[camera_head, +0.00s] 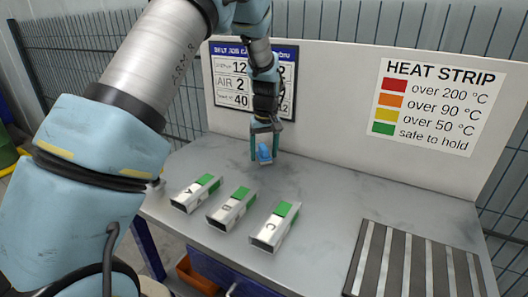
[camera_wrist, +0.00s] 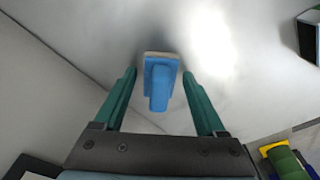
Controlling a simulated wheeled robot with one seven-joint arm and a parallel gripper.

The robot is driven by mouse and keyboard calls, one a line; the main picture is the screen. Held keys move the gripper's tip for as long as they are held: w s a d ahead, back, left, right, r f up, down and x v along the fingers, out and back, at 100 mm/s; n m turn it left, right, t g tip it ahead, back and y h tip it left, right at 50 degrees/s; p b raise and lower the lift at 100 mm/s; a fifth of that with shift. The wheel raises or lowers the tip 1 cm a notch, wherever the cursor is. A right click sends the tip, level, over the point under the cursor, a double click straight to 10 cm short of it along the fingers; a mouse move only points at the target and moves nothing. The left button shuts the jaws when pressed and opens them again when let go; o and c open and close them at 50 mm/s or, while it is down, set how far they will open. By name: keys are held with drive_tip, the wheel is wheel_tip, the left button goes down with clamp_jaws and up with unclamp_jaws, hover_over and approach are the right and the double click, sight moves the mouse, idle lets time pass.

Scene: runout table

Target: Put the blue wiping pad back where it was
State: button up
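The blue wiping pad (camera_head: 265,154) is at the back of the grey table, near the back panel. It also shows in the wrist view (camera_wrist: 160,85), with a pale base and a blue grip standing toward my camera. My gripper (camera_head: 265,158) points down over it with its green fingers open. In the wrist view the fingers (camera_wrist: 160,74) are on either side of the pad, with a gap on both sides. The pad appears to rest on the table, though its contact is hard to see.
Three metal blocks, A (camera_head: 196,193), B (camera_head: 231,208) and C (camera_head: 275,227), stand in front with green strips. A slatted rack (camera_head: 412,262) is at the right. A heat chart (camera_head: 436,107) and a settings board (camera_head: 232,83) hang behind. The table's back right is clear.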

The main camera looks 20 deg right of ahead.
sight(265, 149)
drive_tip(key=shift+o, duration=0.6)
drive_tip(key=shift+r, duration=0.1)
wheel_tip(265, 149, up, 12)
drive_tip(key=s+b, duration=0.1)
drive_tip(key=b, duration=0.1)
drive_tip(key=s+a+f, duration=0.1)
drive_tip(key=a, duration=1)
drive_tip(key=s+a+f, duration=0.2)
drive_tip(key=a, duration=1)
drive_tip(key=s+a+f, duration=0.3)
drive_tip(key=s+a, duration=0.8)
drive_tip(key=a, duration=0.1)
drive_tip(key=shift+a+f, duration=0.15)
drive_tip(key=shift+f, duration=0.1)
